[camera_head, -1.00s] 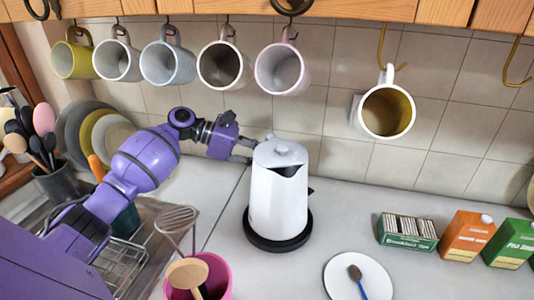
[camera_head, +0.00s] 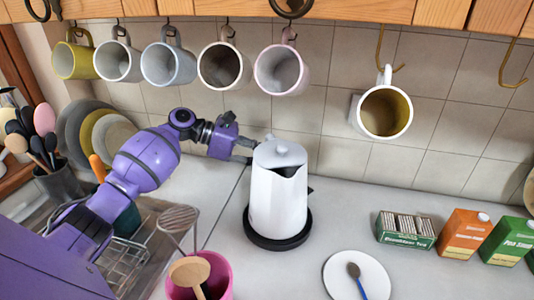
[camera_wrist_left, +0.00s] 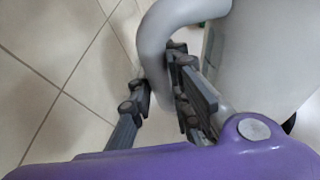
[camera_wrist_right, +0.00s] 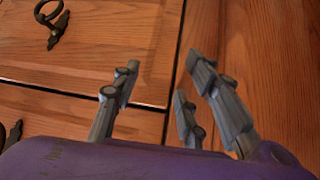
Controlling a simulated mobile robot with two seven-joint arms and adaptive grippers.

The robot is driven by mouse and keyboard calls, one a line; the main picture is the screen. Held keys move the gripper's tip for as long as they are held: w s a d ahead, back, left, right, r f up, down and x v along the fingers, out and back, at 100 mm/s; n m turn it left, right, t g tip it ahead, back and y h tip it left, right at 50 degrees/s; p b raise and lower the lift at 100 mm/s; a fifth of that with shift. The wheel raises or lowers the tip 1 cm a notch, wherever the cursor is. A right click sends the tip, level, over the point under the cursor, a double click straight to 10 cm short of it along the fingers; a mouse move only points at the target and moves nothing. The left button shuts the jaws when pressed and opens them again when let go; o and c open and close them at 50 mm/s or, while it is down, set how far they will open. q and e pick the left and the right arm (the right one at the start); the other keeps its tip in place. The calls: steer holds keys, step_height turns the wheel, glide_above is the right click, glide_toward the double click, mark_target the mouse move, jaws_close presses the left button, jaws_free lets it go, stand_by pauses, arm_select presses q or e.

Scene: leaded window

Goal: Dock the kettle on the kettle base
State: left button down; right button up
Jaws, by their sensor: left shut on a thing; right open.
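The white kettle (camera_head: 278,196) stands upright on the black round kettle base (camera_head: 277,242) on the grey counter, its dark spout opening toward the front right. The base's rim shows all around the kettle's front; I cannot see whether it is fully seated. My left gripper (camera_head: 246,150) reaches in from the left behind the kettle. In the left wrist view its fingers (camera_wrist_left: 165,95) are shut around the kettle's grey-white handle (camera_wrist_left: 158,40), with the kettle body (camera_wrist_left: 265,60) beside them. My right gripper (camera_wrist_right: 160,95) is open and empty in front of wooden cabinet fronts.
A white saucer (camera_head: 341,280) with a spoon lies at the front right. A tea box (camera_head: 405,232) and cartons (camera_head: 466,236) stand at the right. A pink pot (camera_head: 218,274) and drying rack are at the left. Mugs (camera_head: 223,66) hang above.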

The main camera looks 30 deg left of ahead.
arm_select(q)
steer(key=shift+f, duration=0.3)
stand_by(0.4)
steer(key=c, duration=1.9)
jaws_free()
steer(key=shift+c, duration=0.2)
steer(key=shift+s+f, duration=0.1)
steer(key=shift+f, duration=0.25)
steer(key=p+v, duration=0.3)
steer(key=v, duration=0.8)
steer(key=shift+r, duration=0.2)
